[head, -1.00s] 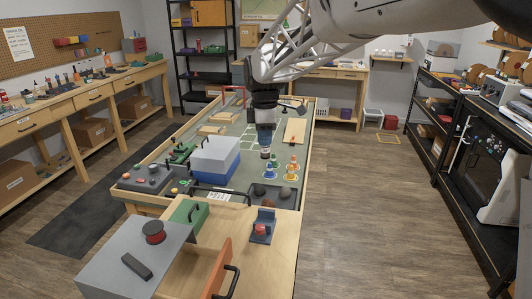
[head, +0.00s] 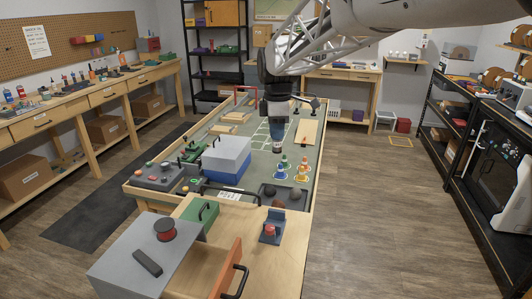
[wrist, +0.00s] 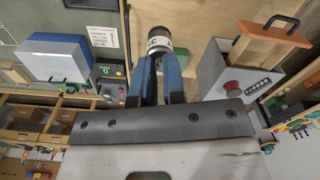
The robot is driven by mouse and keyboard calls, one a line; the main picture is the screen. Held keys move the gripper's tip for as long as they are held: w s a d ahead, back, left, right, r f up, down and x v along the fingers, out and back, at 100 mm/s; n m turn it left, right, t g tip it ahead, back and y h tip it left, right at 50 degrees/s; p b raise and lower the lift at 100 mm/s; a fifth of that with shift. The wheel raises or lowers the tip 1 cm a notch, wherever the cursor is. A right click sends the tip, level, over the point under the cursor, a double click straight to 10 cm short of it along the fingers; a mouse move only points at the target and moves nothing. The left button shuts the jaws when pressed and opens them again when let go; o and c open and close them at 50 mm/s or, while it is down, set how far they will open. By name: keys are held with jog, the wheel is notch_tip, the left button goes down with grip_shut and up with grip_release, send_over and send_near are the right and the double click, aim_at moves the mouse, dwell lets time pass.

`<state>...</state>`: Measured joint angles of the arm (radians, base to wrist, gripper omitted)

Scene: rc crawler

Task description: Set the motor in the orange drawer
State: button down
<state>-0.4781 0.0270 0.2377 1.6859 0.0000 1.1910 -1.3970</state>
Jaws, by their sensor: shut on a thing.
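The motor (wrist: 159,40), a short cylinder with a dark end and a white lettered band, is held between the blue fingers of my gripper (wrist: 160,65). In the head view my gripper (head: 278,138) points down over the green mat, behind the traffic cones, and the motor (head: 277,148) shows small at its tip, above the mat. The orange drawer (head: 222,271) stands pulled open at the front, with a black handle; its inside is mostly hidden in the head view. It shows at the upper right in the wrist view (wrist: 266,23), well apart from the motor.
A blue-and-grey box (head: 228,158), several cones (head: 303,169) and a dark tray (head: 283,193) lie between my gripper and the drawer. The wooden top beside the drawer has clear room.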

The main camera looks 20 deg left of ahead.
jog(key=s+a+f+n, duration=0.2)
jog(key=s+a+n, duration=0.1)
jog(key=s, duration=0.7)
jog(key=s+a+f+n, duration=0.3)
jog(key=s+n, duration=0.3)
jog(key=s, duration=0.5)
jog(key=s+a+f+n, duration=0.3)
jog(key=s+n, duration=0.1)
jog(key=s, duration=0.7)
jog(key=shift+a+f+n, duration=0.15)
jog(key=shift+n, duration=0.15)
send_over(207, 279)
notch_tip(207, 279, down, 6)
jog(key=shift+f, duration=0.15)
jog(key=shift+f, duration=1.85)
